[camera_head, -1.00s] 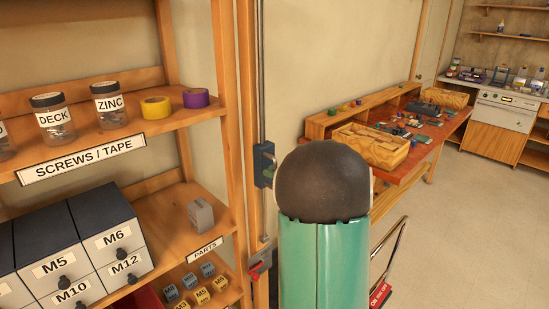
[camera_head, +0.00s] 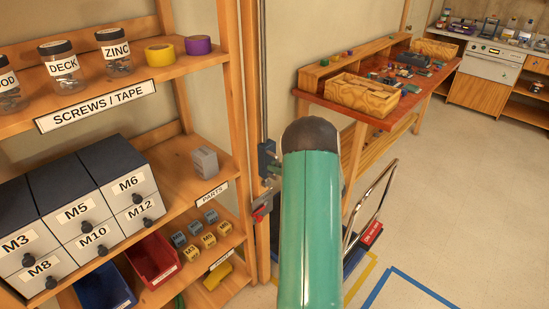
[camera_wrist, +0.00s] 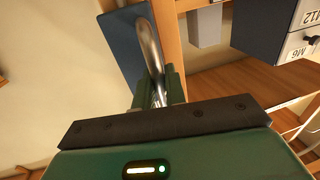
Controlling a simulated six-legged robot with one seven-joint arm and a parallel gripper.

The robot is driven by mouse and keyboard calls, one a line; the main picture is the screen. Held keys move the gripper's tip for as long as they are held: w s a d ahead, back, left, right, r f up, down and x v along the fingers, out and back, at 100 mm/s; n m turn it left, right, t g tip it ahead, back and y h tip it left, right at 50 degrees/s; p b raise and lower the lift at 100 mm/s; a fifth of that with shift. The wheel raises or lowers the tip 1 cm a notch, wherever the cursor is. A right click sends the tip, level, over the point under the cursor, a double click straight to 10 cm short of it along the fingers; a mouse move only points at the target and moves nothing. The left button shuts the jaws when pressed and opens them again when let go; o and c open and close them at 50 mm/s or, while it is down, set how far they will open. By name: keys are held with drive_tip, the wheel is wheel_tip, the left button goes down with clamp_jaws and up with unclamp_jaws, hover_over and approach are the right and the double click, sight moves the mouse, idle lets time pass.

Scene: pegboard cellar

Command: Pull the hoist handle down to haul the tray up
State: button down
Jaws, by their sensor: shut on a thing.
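The hoist's blue-grey block (camera_head: 265,158) sits on an upright metal rail beside the shelf post, a short way above a red-tipped fitting (camera_head: 261,211). In the wrist view the bright curved metal hoist handle (camera_wrist: 150,45) stands against the blue-grey block (camera_wrist: 122,38). My gripper (camera_wrist: 160,92) is shut on this handle; the fingers are partly hidden behind its dark crossbar. In the head view only a little of my gripper (camera_head: 273,182) shows, beside the block; my green arm hides the rest. I cannot make out the tray in any view.
A wooden shelf (camera_head: 150,85) with jars, tape and labelled drawers (camera_head: 75,205) stands close on the left. A trolley with a chrome handle (camera_head: 372,208) stands right of my arm. Behind it is a red workbench (camera_head: 350,115). Open floor (camera_head: 460,210) lies to the right.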

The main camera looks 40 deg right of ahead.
drive_tip(key=shift+a+f, duration=0.15)
drive_tip(key=shift+f, duration=1.1)
drive_tip(key=c, duration=1.5)
unclamp_jaws()
drive_tip(key=shift+w+f, duration=0.15)
drive_tip(key=shift+c, duration=0.2)
drive_tip(key=shift+r, duration=0.2)
drive_tip(key=v, duration=1.4)
drive_tip(key=shift+r, duration=0.1)
